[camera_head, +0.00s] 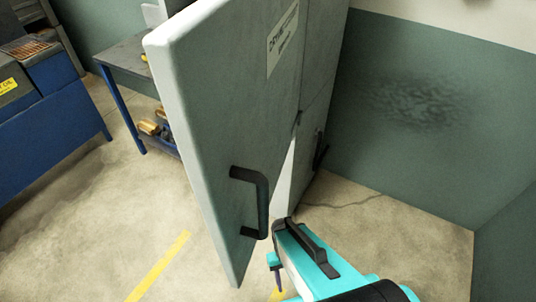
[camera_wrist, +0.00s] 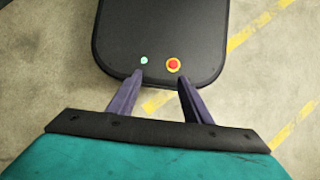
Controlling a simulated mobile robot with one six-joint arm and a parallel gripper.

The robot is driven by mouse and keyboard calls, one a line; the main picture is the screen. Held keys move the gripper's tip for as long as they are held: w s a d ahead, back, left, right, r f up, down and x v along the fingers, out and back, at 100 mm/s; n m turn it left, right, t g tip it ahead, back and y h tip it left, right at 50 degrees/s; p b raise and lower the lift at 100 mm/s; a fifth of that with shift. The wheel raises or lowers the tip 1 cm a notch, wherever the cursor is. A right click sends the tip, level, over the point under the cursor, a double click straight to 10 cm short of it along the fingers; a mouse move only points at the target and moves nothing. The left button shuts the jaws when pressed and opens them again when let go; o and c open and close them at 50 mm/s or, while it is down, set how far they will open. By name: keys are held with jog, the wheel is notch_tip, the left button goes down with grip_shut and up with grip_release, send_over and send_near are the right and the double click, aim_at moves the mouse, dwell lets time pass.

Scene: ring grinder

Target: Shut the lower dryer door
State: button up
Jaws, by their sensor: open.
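A large grey dryer door (camera_head: 200,110) stands swung open in the middle of the head view, its edge toward me. A black bar handle (camera_head: 262,205) sits low on its face. I cannot tell for certain whether this panel is the lower door. My gripper (camera_head: 276,272) is at the bottom of the head view, just right of and below the handle, apparently apart from it. In the wrist view my gripper (camera_wrist: 159,77) is open, with two purple fingers spread and nothing between them. The wrist view shows no door.
Behind the open door stands the grey dryer body (camera_head: 325,60), with another dark handle (camera_head: 320,150). A workbench (camera_head: 128,70) and blue machine (camera_head: 45,120) stand left. A green wall (camera_head: 430,110) closes the right. Concrete floor (camera_head: 410,225) is clear at right, with yellow line (camera_head: 160,265) at left.

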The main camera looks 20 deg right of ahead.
jog(key=r+p, duration=0.4)
jog(key=r, duration=0.1)
jog(key=shift+w+p, duration=0.25)
jog(key=shift+p, duration=0.05)
jog(key=shift+c, duration=1.1)
jog(key=shift+s+f, duration=0.1)
jog(key=shift+s, duration=0.05)
